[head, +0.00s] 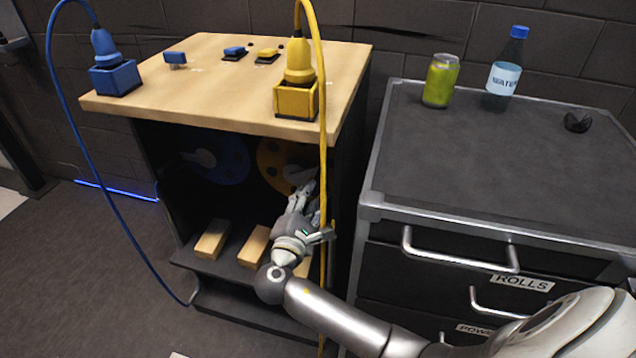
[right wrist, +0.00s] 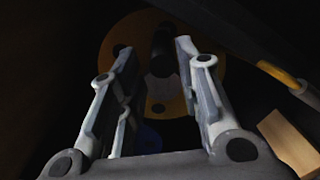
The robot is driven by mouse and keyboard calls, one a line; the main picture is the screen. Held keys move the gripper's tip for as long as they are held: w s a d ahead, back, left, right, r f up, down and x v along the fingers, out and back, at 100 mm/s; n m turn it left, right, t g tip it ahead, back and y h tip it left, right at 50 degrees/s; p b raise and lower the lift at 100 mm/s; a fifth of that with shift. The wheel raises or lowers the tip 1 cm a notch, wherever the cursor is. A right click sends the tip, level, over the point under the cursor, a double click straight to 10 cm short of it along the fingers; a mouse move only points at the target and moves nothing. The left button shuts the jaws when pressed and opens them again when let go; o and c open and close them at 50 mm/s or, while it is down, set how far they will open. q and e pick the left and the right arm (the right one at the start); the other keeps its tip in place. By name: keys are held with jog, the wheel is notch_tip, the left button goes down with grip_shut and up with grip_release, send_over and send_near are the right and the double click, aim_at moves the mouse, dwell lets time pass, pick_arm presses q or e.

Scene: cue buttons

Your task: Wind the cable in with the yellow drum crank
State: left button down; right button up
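The yellow drum (head: 271,160) sits inside the dark cabinet under the wooden top, at the right. Its pale crank (head: 296,174) is partly hidden by my right gripper (head: 307,196), which reaches into the opening. In the right wrist view, my right gripper (right wrist: 154,65) is open. A dark, upright-looking crank handle (right wrist: 163,45) shows between its fingertips, with the yellow drum (right wrist: 207,78) behind; I cannot tell whether a finger touches it. The yellow cable (head: 322,120) arches from the yellow plug (head: 299,62) and hangs down past the cabinet front. My left gripper is not in view.
A blue drum (head: 233,163) is left of the yellow one. Wooden blocks (head: 213,240) lie on the shelf below. A blue plug (head: 104,48) and blue cable (head: 65,120) are at left. A drawer cabinet (head: 480,160) with a can (head: 440,82) and bottle (head: 505,75) stands at right.

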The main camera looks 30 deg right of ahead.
aim_at(318, 182)
jog(key=x, duration=0.6)
jog(key=shift+w+d+f, duration=0.2)
jog(key=shift+c, duration=0.4)
grip_shut()
